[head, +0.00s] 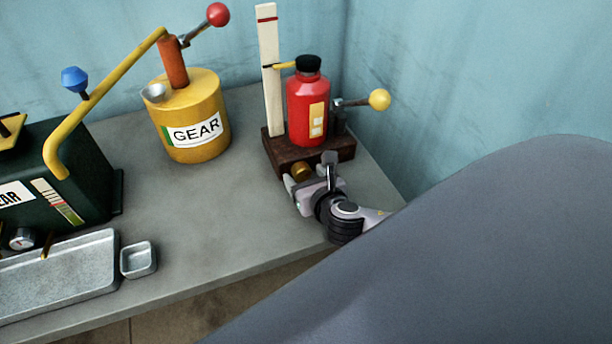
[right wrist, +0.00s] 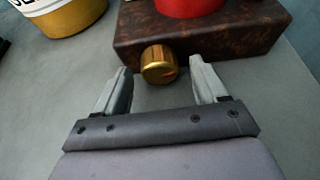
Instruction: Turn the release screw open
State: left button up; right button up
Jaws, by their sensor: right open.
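The release screw is a round brass knob (head: 301,170) on the front face of the dark brown base (head: 279,152) under the red bottle (head: 308,108). My right gripper (head: 305,180) is open right in front of the knob. In the right wrist view its fingers (right wrist: 163,80) are spread, one to each side of the knob, with gaps between. Nothing is held. My left gripper is not in view.
A yellow GEAR can (head: 191,135) stands left of the base. A dark green box (head: 75,165) with a yellow pipe, a metal tray (head: 60,281) and a small metal cup (head: 138,260) are further left. Walls close off the back and right. The bench between is clear.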

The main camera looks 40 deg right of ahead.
jog(key=shift+w, duration=0.15)
jog(key=c, duration=1.1)
jog(key=shift+o, duration=0.2)
jog(key=shift+d+f+m+y, duration=0.1)
jog(key=shift+d+m+y, duration=0.05)
jog(key=shift+m+y, duration=0.7)
jog(key=shift+f+m+t+y, duration=0.1)
jog(key=shift+m+t+y, duration=0.4)
jog(key=shift+m, duration=0.75)
